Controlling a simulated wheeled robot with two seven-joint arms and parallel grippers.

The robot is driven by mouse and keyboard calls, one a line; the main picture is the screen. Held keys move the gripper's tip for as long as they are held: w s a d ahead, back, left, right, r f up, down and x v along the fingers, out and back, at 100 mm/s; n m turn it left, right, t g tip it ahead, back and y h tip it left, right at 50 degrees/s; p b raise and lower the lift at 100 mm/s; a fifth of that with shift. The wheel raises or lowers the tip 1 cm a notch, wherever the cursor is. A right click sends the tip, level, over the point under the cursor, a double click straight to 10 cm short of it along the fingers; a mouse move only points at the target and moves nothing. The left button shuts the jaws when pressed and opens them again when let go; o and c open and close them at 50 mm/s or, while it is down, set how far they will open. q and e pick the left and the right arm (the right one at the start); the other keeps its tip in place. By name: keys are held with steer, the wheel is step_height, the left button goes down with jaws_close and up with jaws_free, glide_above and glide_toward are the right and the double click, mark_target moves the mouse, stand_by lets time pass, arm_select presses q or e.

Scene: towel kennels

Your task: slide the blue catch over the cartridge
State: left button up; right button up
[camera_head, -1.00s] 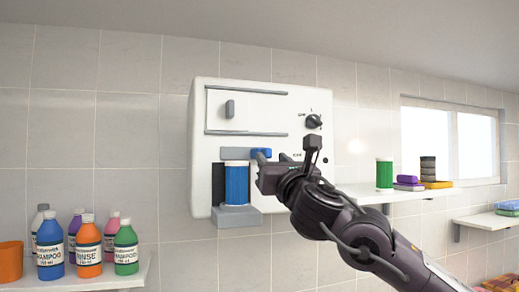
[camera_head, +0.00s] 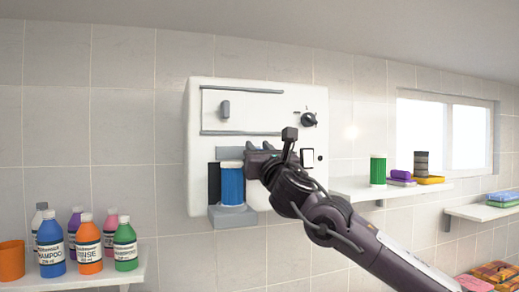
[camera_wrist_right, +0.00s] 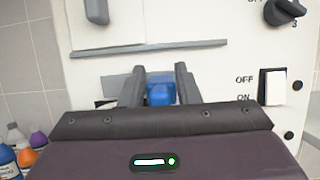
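The blue catch (camera_wrist_right: 160,92) shows in the right wrist view between the two fingers of my right gripper (camera_wrist_right: 160,76). The fingers stand close on either side of it; whether both touch it is unclear. In the head view my right gripper (camera_head: 259,150) covers the catch, at the right end of the grey rail (camera_head: 230,153). The blue cartridge (camera_head: 231,185) stands upright in the dark slot of the white wall unit (camera_head: 262,97), below and left of the gripper. My left gripper is not in view.
A grey ledge (camera_head: 233,215) sits under the cartridge. A knob (camera_head: 309,119) and an off/on switch (camera_wrist_right: 272,87) are to the right. Bottles stand on a shelf (camera_head: 137,273) at lower left. A green-and-white canister (camera_head: 378,170) stands on the right shelf (camera_head: 350,190).

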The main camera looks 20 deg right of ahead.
jaws_close()
steer(key=shift+a+f+b, duration=0.15)
steer(key=shift+a+b, duration=0.1)
steer(key=shift+b, duration=0.1)
steer(key=a+b, duration=0.3)
steer(key=a, duration=0.2)
steer(key=shift+a, duration=0.4)
steer(key=o, duration=0.6)
jaws_free()
steer(key=shift+s, duration=0.1)
steer(key=shift+c, duration=0.2)
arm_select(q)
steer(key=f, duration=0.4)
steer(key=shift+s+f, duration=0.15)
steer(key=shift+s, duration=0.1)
arm_select(e)
steer(key=shift+a, duration=0.2)
steer(key=shift+d, duration=0.1)
